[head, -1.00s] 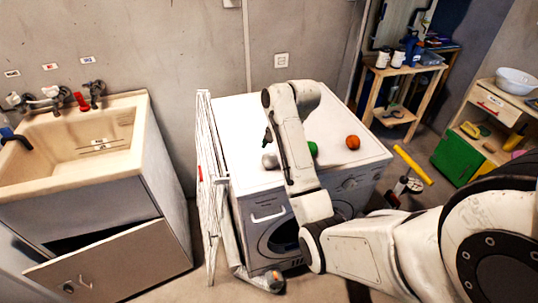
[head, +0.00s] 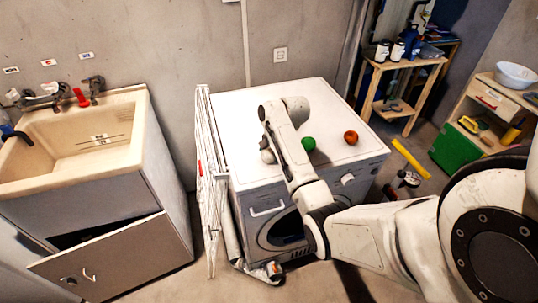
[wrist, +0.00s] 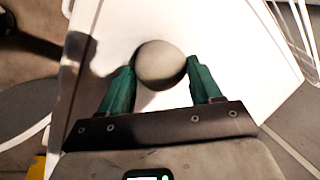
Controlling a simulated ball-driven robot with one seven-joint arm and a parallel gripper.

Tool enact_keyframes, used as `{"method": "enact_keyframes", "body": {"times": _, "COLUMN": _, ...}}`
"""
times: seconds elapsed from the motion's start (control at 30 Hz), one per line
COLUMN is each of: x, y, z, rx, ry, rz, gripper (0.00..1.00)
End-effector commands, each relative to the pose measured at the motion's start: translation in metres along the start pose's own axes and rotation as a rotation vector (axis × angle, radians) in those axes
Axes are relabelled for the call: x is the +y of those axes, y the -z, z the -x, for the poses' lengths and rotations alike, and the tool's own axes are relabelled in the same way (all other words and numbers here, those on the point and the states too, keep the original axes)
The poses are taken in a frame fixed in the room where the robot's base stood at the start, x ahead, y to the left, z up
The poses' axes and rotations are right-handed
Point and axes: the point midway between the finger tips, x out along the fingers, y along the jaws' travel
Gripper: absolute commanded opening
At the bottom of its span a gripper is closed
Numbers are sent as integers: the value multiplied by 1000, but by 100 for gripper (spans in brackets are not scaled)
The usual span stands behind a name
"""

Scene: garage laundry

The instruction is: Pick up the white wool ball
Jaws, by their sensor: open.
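The white wool ball (wrist: 160,64) shows greyish-white in the wrist view, on the white top of the washing machine. My gripper (wrist: 160,76) is open, with its two green fingers on either side of the ball's near part. I cannot tell whether the fingers touch it. In the head view the ball (head: 268,156) is a small grey shape at the left of the machine top, partly hidden by my arm. My gripper is largely hidden behind my arm there.
A green ball (head: 308,144) and an orange ball (head: 351,137) lie to the right on the washing machine (head: 325,103). A folded white drying rack (head: 207,180) stands against its left side. A sink (head: 75,140) is further left. The back of the machine top is clear.

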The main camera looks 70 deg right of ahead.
Motion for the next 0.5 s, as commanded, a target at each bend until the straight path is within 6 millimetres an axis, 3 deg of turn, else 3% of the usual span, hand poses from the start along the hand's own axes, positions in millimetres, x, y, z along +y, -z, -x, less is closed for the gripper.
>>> {"method": "enact_keyframes", "body": {"times": 0.33, "x": 0, "y": 0, "z": -8, "rx": 1, "ry": 0, "rz": 0, "gripper": 63}}
{"method": "enact_keyframes", "body": {"times": 0.5, "x": 0, "y": 0, "z": -8, "rx": 1, "ry": 0, "rz": 0, "gripper": 46}}
